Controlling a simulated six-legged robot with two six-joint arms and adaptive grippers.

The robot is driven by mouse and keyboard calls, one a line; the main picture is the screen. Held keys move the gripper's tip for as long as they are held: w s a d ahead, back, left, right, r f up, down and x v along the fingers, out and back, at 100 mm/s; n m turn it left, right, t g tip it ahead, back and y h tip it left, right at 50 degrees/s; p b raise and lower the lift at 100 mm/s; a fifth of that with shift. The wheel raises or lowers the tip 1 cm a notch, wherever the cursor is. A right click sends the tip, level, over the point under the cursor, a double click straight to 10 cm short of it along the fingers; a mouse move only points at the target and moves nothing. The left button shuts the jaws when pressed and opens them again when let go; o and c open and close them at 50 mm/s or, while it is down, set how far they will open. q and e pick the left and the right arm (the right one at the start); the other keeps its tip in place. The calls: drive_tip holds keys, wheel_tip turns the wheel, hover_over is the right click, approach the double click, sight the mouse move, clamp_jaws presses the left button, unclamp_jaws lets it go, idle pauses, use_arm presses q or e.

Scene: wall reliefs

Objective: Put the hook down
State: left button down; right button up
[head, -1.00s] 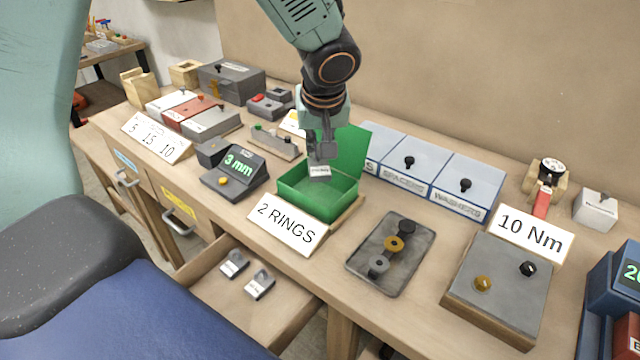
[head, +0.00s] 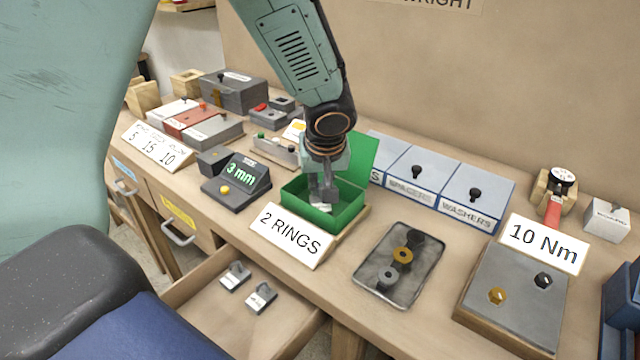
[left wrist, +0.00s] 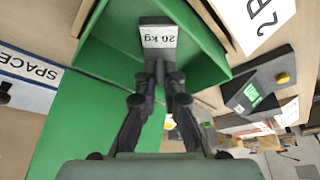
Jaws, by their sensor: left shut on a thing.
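The hook (left wrist: 160,37) is a small dark piece with a white label that seems to read 20 kg. My left gripper (left wrist: 158,82) is shut on its upper part. In the head view, my left gripper (head: 325,198) reaches down into the open green box (head: 345,219), and the hook's pale label (head: 320,208) shows low between the walls. I cannot tell whether the hook touches the box floor. My right gripper is not in view.
A 2 RINGS card (head: 290,237) stands in front of the box. A 3 mm display (head: 238,180) is to its left, blue-white bins (head: 415,170) to its right. The open drawer (head: 215,308) holds two similar labelled pieces.

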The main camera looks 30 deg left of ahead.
use_arm(q)
drive_tip(key=c, duration=1.7)
unclamp_jaws()
drive_tip(key=shift+d+r, duration=0.1)
drive_tip(key=shift+d, duration=0.2)
drive_tip(key=shift+o, duration=1.1)
drive_tip(key=shift+w+a, duration=0.1)
drive_tip(key=shift+a, duration=0.15)
drive_tip(key=shift+r, duration=0.1)
drive_tip(key=p+v, duration=0.4)
drive_tip(key=v, duration=0.8)
